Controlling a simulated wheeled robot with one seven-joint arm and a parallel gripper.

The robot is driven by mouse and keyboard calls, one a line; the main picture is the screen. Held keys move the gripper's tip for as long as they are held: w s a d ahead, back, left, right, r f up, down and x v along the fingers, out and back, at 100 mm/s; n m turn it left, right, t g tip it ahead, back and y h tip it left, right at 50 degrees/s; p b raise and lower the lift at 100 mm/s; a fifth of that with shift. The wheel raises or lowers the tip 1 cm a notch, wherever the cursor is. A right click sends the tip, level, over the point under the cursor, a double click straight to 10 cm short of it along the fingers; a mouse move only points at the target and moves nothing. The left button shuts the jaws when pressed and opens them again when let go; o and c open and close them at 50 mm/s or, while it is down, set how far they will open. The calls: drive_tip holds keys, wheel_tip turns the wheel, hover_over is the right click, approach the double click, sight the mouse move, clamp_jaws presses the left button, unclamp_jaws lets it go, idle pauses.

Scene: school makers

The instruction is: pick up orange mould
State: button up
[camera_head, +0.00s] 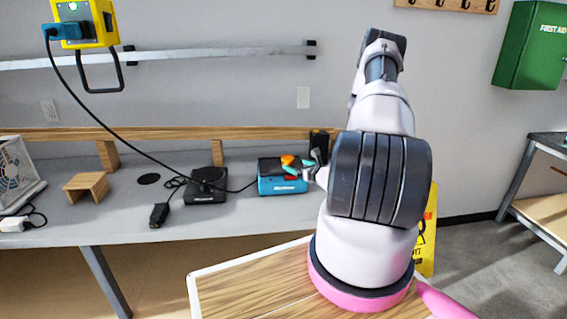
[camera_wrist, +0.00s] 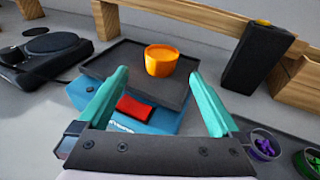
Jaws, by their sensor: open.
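The orange mould (camera_wrist: 161,60) is a small round cup on the dark tray-like top (camera_wrist: 115,62) of a blue device (camera_wrist: 90,97). In the head view the orange mould (camera_head: 288,160) shows on the blue device (camera_head: 281,185), partly behind my gripper (camera_head: 297,167). In the wrist view my gripper (camera_wrist: 165,90) is open, its two teal fingers apart. The mould lies beyond the fingertips, between their lines. I see no contact between fingers and mould. A red part (camera_wrist: 134,108) on the device's front shows between the fingers.
A black device (camera_head: 206,186) stands left of the blue one. A dark upright box (camera_wrist: 258,58) stands close at the right. Small containers with purple (camera_wrist: 265,146) and green contents sit at the lower right. A cable (camera_head: 110,127) hangs from the yellow box (camera_head: 85,24) to the bench.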

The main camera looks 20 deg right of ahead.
sight(291, 162)
drive_tip(key=x, duration=0.8)
drive_tip(key=shift+d+r, duration=0.1)
